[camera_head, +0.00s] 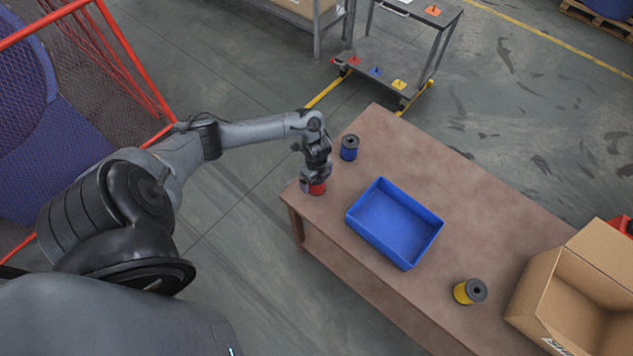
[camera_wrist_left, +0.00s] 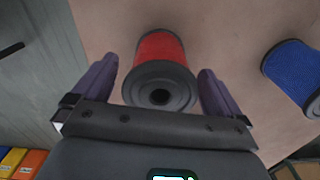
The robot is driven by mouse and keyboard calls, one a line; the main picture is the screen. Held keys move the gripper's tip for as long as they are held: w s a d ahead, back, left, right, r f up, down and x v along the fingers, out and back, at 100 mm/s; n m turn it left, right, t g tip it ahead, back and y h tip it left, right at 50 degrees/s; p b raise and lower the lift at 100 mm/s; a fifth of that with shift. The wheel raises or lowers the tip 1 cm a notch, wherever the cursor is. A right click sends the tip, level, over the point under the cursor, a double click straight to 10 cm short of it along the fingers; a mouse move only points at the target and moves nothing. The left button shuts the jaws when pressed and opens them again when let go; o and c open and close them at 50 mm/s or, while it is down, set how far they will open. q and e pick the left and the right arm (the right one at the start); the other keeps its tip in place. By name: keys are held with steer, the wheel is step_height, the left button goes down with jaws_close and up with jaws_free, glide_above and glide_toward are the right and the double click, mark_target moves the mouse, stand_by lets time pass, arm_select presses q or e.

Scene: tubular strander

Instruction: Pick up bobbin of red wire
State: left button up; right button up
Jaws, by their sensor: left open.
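The bobbin of red wire (camera_head: 317,189) stands on the brown table (camera_head: 455,205) near its left corner, partly hidden under my left gripper (camera_head: 313,181) in the head view. In the left wrist view the red bobbin (camera_wrist_left: 160,70) has a dark grey flange with a central hole facing the camera. My left gripper (camera_wrist_left: 158,85) is open, with one purple finger on each side of the bobbin. Gaps show between the fingers and the bobbin. My right gripper is not in view.
A blue-wire bobbin (camera_head: 349,148) stands close by; it also shows in the wrist view (camera_wrist_left: 296,74). A blue tray (camera_head: 397,223) lies mid-table. A yellow bobbin (camera_head: 470,291) and an open cardboard box (camera_head: 575,295) are farther right. A red mesh fence (camera_head: 90,75) stands at left.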

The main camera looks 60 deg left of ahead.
arm_select(q)
steer(key=c, duration=1.4)
steer(key=shift+o, duration=0.2)
steer(key=shift+r, duration=0.25)
